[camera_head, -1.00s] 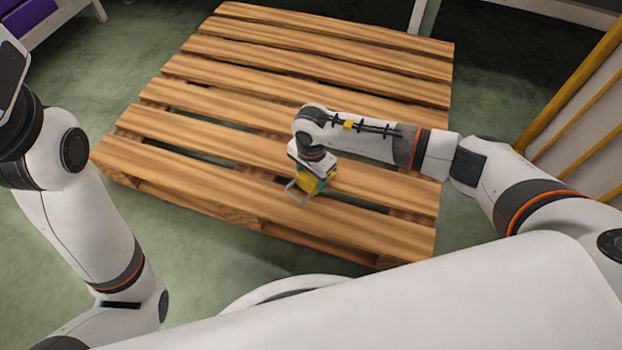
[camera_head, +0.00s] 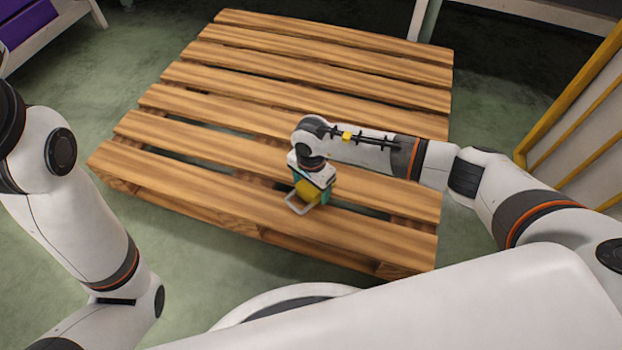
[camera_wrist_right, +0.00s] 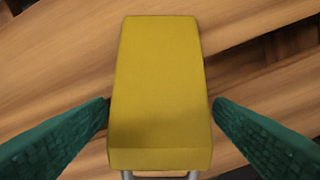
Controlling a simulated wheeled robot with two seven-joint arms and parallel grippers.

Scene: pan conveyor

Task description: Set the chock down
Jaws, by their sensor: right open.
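The yellow wedge-shaped chock (camera_head: 307,190), with a pale metal loop handle, is at a near plank of the wooden pallet (camera_head: 330,235). It looks to be resting on the wood, though its underside is hidden. In the right wrist view the chock (camera_wrist_right: 160,85) fills the middle. My right gripper (camera_head: 314,192) points down over it. Its green fingers stand open on either side of the chock (camera_wrist_right: 160,112), with a thin gap showing at each side. My left arm is at the left of the head view, but its gripper is outside the picture.
The pallet planks have dark gaps between them. Most of the pallet beyond and left of the chock is bare. A yellow-edged pale panel (camera_head: 585,130) stands at the right. A purple item on a white frame (camera_head: 28,22) is at the top left. Green floor surrounds the pallet.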

